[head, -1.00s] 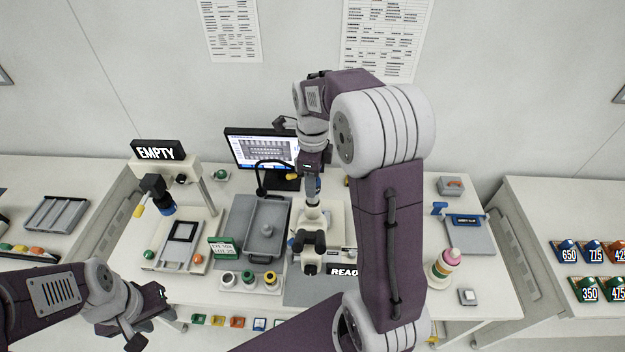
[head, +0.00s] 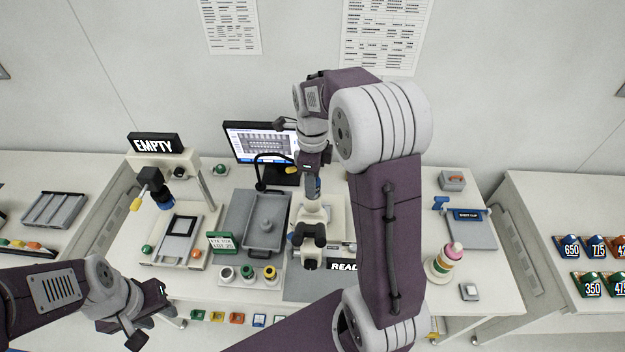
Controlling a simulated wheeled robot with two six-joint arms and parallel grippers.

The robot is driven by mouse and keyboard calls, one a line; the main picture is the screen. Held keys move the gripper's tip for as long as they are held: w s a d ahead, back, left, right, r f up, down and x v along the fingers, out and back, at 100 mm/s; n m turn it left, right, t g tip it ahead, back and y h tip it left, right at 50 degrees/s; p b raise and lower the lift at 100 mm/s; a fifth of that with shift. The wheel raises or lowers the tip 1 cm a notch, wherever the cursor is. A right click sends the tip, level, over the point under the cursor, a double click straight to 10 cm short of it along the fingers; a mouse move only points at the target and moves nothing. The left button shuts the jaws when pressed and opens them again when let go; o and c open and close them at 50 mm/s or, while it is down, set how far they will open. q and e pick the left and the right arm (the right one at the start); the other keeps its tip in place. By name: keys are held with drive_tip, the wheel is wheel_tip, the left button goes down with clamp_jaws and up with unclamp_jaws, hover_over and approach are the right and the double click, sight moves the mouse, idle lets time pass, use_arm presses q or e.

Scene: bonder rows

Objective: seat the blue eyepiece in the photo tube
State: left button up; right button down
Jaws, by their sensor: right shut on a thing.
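My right gripper (head: 313,172) is at the back middle of the bench, pointing down above the microscope (head: 312,236). It is shut on the blue eyepiece (head: 313,184), of which only a small blue part shows below the jaws. The eyepiece is upright, in line with the pale photo tube (head: 312,207) at the top of the microscope. I cannot tell whether it is inside the tube or just touching its top. My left gripper (head: 150,316) is low at the left, in front of the bench edge, with its fingers apart and nothing between them.
A monitor (head: 258,142) stands behind. Left of the microscope are a grey tray (head: 267,225), a green sign (head: 221,242) and several small pots. An EMPTY-signed stand (head: 157,146) is further left. A stack of coloured rings (head: 444,261) stands right. My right arm hides part of the bench.

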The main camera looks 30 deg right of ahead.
drive_tip(key=shift+f, duration=0.15)
idle(0.3)
drive_tip(key=shift+f+b, duration=0.75)
drive_tip(key=shift+f, duration=0.15)
drive_tip(key=shift+r, duration=0.1)
drive_tip(key=c, duration=0.8)
unclamp_jaws()
drive_tip(key=shift+c, duration=0.2)
wheel_tip(320, 180, up, 9)
drive_tip(key=shift+r+b, duration=0.1)
drive_tip(key=shift+b, duration=0.8)
